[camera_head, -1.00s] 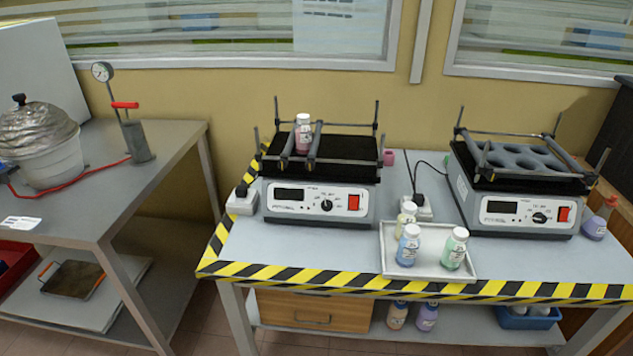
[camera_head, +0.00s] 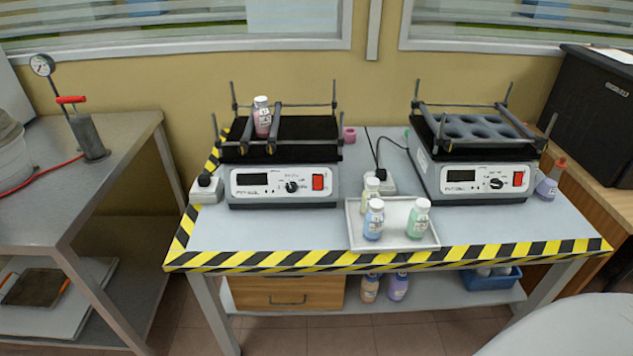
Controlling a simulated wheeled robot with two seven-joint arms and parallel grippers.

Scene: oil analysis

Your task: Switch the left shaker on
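The left shaker (camera_head: 283,196) stands on the left part of the table with yellow-black edging. Its front has a dark, blank display (camera_head: 251,178), a black knob (camera_head: 292,186) and a red rocker switch (camera_head: 318,182). A bottle with pink contents (camera_head: 262,120) stands between the bars on its black platform. The right shaker (camera_head: 476,196) has a similar front, with its own red switch (camera_head: 518,178) and a grey platform with round recesses. Neither of my grippers is in view.
A white tray (camera_head: 355,238) with several bottles sits at the table's front middle. A power socket block (camera_head: 206,190) is left of the left shaker. A pink-purple bottle (camera_head: 549,182) stands at the right. A grey side table (camera_head: 112,150) is at left, across a gap.

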